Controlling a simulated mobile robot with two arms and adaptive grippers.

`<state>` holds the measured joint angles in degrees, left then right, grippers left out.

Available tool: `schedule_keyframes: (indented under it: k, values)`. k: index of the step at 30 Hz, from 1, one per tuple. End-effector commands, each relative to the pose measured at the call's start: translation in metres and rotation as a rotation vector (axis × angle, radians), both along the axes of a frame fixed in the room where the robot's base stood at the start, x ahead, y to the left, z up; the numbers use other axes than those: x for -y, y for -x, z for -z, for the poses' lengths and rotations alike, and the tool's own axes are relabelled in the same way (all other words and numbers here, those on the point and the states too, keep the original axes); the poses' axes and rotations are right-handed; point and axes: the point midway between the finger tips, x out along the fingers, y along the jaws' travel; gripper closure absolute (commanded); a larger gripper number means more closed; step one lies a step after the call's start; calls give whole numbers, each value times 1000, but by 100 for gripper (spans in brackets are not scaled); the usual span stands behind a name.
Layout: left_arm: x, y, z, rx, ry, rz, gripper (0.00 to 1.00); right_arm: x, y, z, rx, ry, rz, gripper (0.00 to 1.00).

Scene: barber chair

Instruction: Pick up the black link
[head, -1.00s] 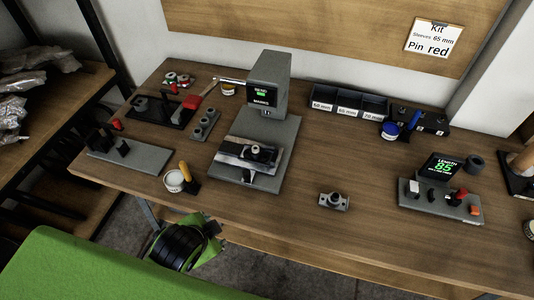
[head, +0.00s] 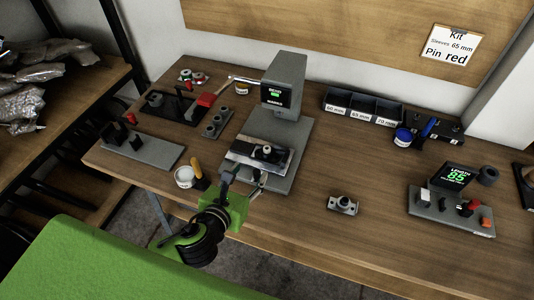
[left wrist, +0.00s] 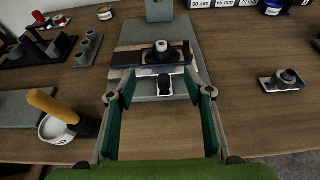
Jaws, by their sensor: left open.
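The black link (head: 262,155) lies across the fixture under the grey press (head: 285,88), with a round light-topped piece standing on it. In the left wrist view the dark link (left wrist: 126,58) is straight ahead, on a pale metal block. My left gripper (head: 244,180) is at the front edge of the table, just in front of the fixture. Its two green fingers (left wrist: 160,96) are spread apart with nothing between them, and the link is beyond their tips. My right gripper is not in view.
A white pot with an orange-handled tool (head: 184,176) stands left of my gripper. A small grey bracket (head: 343,204) is to the right. A length gauge (head: 452,208) sits farther right, and labelled bins (head: 362,106) are behind. The tabletop between the press and gauge is mostly clear.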

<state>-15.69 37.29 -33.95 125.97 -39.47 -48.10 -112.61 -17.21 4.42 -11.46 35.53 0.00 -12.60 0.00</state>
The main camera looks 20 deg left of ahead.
Motion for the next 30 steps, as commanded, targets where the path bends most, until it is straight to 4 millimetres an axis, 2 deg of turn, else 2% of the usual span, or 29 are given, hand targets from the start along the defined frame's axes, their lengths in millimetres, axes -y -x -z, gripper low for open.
schedule_keyframes:
  k: [6, 9, 17, 25, 30]
  values:
    - [1, -42, 14, 1, 4, -5, 53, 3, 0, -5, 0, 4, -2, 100]
    - [2, -56, 22, 0, 5, -5, 53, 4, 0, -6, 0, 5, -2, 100]
    - [3, -74, 29, -1, 8, -5, 53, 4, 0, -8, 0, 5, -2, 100]
    - [8, -108, 43, -1, 9, -7, 53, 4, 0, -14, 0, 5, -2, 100]
    - [8, -117, 48, -2, 7, -5, 53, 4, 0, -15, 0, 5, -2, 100]
